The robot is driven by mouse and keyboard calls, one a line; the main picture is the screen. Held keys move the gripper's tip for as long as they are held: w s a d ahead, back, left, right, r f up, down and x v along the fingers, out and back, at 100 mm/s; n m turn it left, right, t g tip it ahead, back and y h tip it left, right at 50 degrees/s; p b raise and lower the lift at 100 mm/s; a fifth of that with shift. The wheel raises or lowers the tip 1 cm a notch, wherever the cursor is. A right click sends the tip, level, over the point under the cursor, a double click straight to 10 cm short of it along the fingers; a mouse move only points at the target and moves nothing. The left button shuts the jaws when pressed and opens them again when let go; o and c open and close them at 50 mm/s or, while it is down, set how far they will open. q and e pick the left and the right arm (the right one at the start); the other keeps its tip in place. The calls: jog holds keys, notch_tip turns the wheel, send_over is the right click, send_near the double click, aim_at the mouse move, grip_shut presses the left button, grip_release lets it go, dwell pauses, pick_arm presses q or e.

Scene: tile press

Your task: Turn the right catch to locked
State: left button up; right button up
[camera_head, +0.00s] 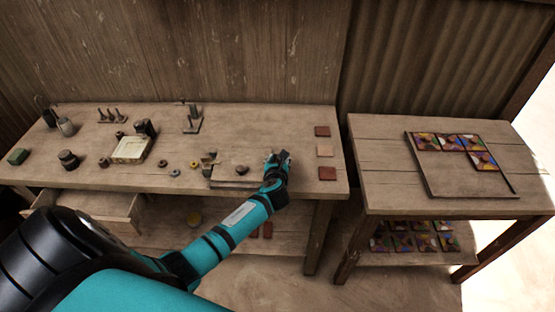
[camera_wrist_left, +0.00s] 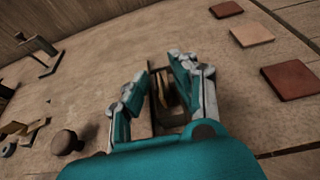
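The tile press (camera_head: 228,184) is a low wooden board near the front edge of the long bench, with a round dark knob (camera_head: 241,169) on top. The knob also shows in the wrist view (camera_wrist_left: 66,142). A grey metal catch (camera_head: 208,159) stands at the press's left side. My left gripper (camera_head: 277,156) is over the press's right end, fingers apart. In the wrist view its fingers (camera_wrist_left: 157,68) stand either side of a narrow dark metal piece (camera_wrist_left: 166,112), which looks like the right catch; contact and the catch's setting cannot be told. My right gripper is not in view.
Three square tiles, red (camera_head: 322,131), pale (camera_head: 324,151) and red (camera_head: 327,173), lie right of the gripper. Metal stands, small rings and a cream tray (camera_head: 131,148) are to the left. A second table (camera_head: 380,150) at right holds a board with patterned tiles (camera_head: 484,161).

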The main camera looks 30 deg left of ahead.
pick_arm(q)
grip_shut()
jog(key=shift+n+g+y, duration=0.4)
jog(key=shift+n+y, duration=0.2)
jog(key=shift+n, duration=0.1)
jog(key=n+g+y+b, duration=0.1)
jog(key=n+g+y, duration=0.1)
jog(key=n+y, duration=0.1)
jog(key=shift+f+g+b, duration=0.1)
jog(key=shift+g+b, duration=0.3)
jog(key=n+g+y+b, duration=0.1)
jog(key=n+g+b, duration=0.1)
jog(key=n+g, duration=0.1)
jog(key=shift+f, duration=0.1)
jog(key=n+g+b, duration=0.3)
jog(key=g+b, duration=0.1)
jog(key=b, duration=0.2)
jog(key=n+g+y+b, duration=0.1)
jog(key=n+g+b, duration=0.2)
jog(key=b, duration=0.2)
jog(key=shift+f+n+g+b, duration=0.2)
jog(key=shift+n+g+b, duration=0.2)
jog(key=shift+s+r+n+g+b, duration=0.1)
jog(key=shift+r+n+g+b, duration=0.1)
jog(key=shift+n+g+b, duration=0.55)
jog(key=shift+m, duration=0.25)
